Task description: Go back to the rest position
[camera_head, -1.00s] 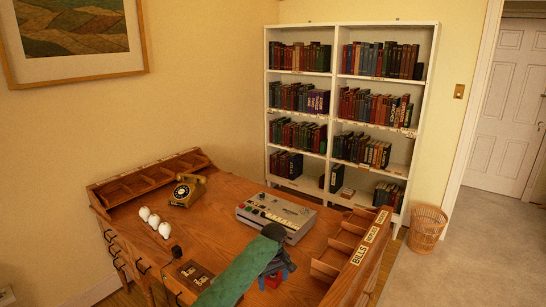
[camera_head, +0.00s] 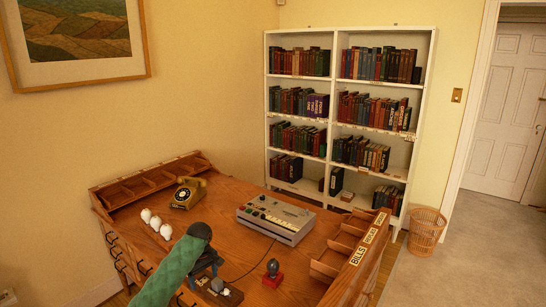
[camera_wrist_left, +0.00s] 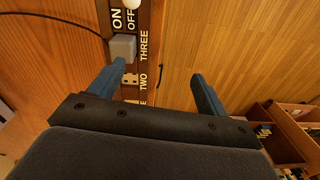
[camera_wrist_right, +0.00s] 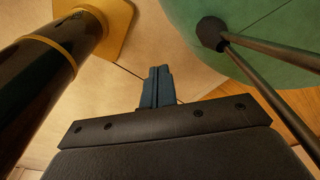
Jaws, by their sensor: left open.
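My left gripper (camera_head: 206,281) is over the front of the wooden desk (camera_head: 225,215), beside a dark power strip (camera_head: 230,297). In the left wrist view its two blue fingers (camera_wrist_left: 156,88) stand wide apart with nothing between them. The strip (camera_wrist_left: 145,45), lettered ON, OFF, TWO and THREE, lies beyond the fingers with a grey plug (camera_wrist_left: 123,47) on it. A red-based object with a dark knob (camera_head: 272,273) stands on the desk to the gripper's right, apart from it. My right gripper (camera_wrist_right: 156,88) shows only in its wrist view, fingers together and empty.
A grey tape machine (camera_head: 276,218), a phone (camera_head: 187,193) and several white rounded objects (camera_head: 156,223) stand on the desk. Raised pigeonholes (camera_head: 345,245) line its right edge. A bookcase (camera_head: 350,110) and wicker basket (camera_head: 427,230) are behind. Floor at right is clear.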

